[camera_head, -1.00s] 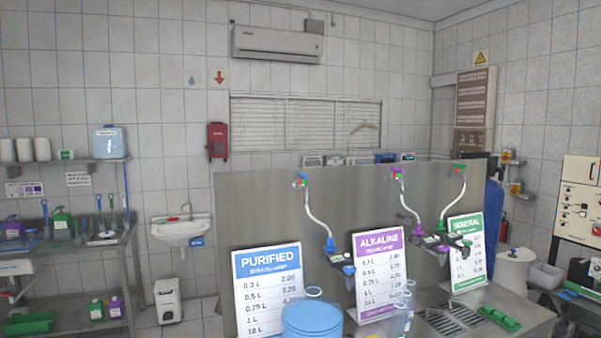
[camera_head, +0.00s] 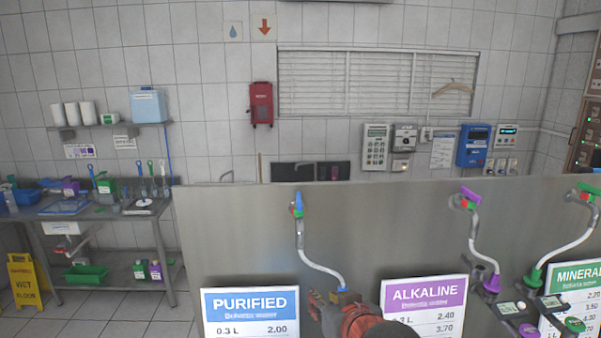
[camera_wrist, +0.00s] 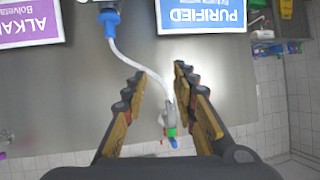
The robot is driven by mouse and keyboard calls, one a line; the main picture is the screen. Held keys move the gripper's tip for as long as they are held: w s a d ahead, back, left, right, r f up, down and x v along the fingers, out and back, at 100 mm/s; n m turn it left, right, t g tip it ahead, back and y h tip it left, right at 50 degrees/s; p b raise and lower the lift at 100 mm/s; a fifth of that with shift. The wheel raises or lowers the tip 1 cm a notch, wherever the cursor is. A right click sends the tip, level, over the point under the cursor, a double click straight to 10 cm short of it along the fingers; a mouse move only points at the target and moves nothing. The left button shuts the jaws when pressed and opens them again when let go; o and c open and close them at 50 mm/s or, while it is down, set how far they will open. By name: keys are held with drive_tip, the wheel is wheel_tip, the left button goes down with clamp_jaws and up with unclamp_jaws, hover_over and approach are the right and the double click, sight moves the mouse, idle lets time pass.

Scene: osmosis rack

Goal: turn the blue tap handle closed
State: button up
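In the head view the blue tap handle (camera_head: 298,204) stands upright at the top of a curved white spout pipe (camera_head: 313,258), on the steel panel above the PURIFIED sign. In the wrist view, which is upside down, the tap appears low in the picture with red and green parts and its small blue handle (camera_wrist: 173,143). My gripper (camera_wrist: 158,75) is open, its two orange-and-black fingers spread on either side of the tap and pipe in that picture. I see no contact; the depth gap is hard to tell. Nothing is held.
Purple (camera_head: 470,195) and green (camera_head: 588,188) tap handles sit farther right on the same steel panel (camera_head: 400,225). PURIFIED (camera_head: 250,312) and ALKALINE (camera_head: 425,305) signs stand below. The panel around the blue handle is bare.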

sight(297, 192)
drive_tip(key=w+a+r+t+p, duration=0.1)
drive_tip(key=w+r+p, duration=0.2)
drive_tip(key=w+r, duration=0.1)
drive_tip(key=w+a+r+t+h+p, duration=0.1)
drive_tip(key=w+a+r+t+p, duration=0.1)
drive_tip(key=w+r+p, duration=0.2)
drive_tip(key=w+a+r+m+t+h+p, duration=0.1)
drive_tip(key=w+r+t+p, duration=0.1)
drive_tip(key=r, duration=0.4)
drive_tip(key=shift+w+a+p, duration=0.15)
drive_tip(key=shift+w+p, duration=0.5)
drive_tip(key=shift+w, duration=0.35)
drive_tip(key=shift+w+a+r+t+h+p, duration=0.15)
drive_tip(key=shift+r+t+h+p, duration=0.15)
drive_tip(key=shift+r+t, duration=0.15)
drive_tip(key=shift+w+p, duration=1.05)
drive_tip(key=shift+w, duration=2.9)
drive_tip(key=shift+c, duration=0.7)
clamp_jaws()
